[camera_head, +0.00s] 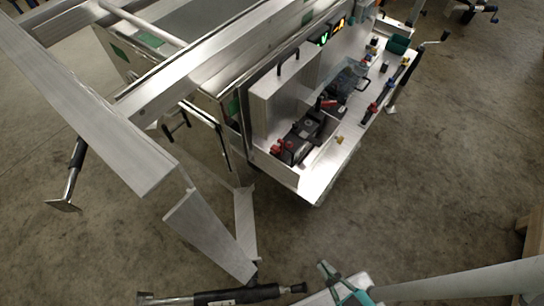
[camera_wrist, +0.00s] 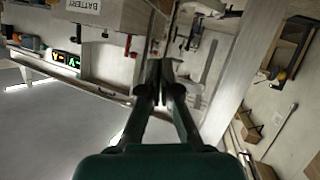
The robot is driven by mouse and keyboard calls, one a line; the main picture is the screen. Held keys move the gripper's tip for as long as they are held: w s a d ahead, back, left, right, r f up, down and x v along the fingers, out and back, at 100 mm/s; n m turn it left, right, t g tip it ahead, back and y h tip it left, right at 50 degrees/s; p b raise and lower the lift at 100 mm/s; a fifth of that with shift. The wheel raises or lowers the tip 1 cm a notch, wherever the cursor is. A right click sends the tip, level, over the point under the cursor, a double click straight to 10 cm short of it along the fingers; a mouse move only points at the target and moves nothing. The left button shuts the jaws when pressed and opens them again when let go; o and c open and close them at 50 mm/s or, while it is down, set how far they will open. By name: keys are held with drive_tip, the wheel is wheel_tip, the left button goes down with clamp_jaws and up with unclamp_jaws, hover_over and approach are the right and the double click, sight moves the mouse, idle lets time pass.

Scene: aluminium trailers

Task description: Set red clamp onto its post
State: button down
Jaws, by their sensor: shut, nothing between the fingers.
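Several small red parts show in the head view on the trailer's front tray. One red piece (camera_head: 277,148) sits at the near end beside a black block (camera_head: 305,128), and another red piece (camera_head: 329,102) lies farther back. I cannot tell which is the red clamp, and the post is not clear. In the wrist view a red piece (camera_wrist: 127,46) shows left of my fingers, apart from them. My gripper (camera_wrist: 161,88) is shut and empty. In the head view my teal gripper (camera_head: 343,288) is low at the bottom edge, away from the tray.
The aluminium tray (camera_head: 318,182) has a raised box (camera_head: 275,95) on its left and a lit display (camera_head: 329,34) behind. A crank handle (camera_head: 433,41) sticks out at the right. The trailer's drawbar (camera_head: 90,105) runs down the left.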

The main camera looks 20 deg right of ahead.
sight(277, 151)
drive_tip(key=w+a+f+n+h, duration=0.1)
drive_tip(key=w+a+n, duration=0.1)
drive_tip(key=w+n, duration=0.45)
drive_tip(key=w+a+f+n+h, duration=0.1)
drive_tip(key=w+a+n+h, duration=0.15)
drive_tip(key=w, duration=0.65)
drive_tip(key=w+a+r+t+h, duration=0.2)
drive_tip(key=w+a+r, duration=0.1)
drive_tip(key=r, duration=0.4)
drive_tip(key=shift+w+t+h, duration=0.2)
drive_tip(key=shift+t+h, duration=0.15)
drive_tip(key=shift+t, duration=0.05)
drive_tip(key=d+x, duration=0.2)
drive_tip(key=x, duration=1)
drive_tip(key=shift+d+f, duration=0.2)
drive_tip(key=shift+d, duration=0.2)
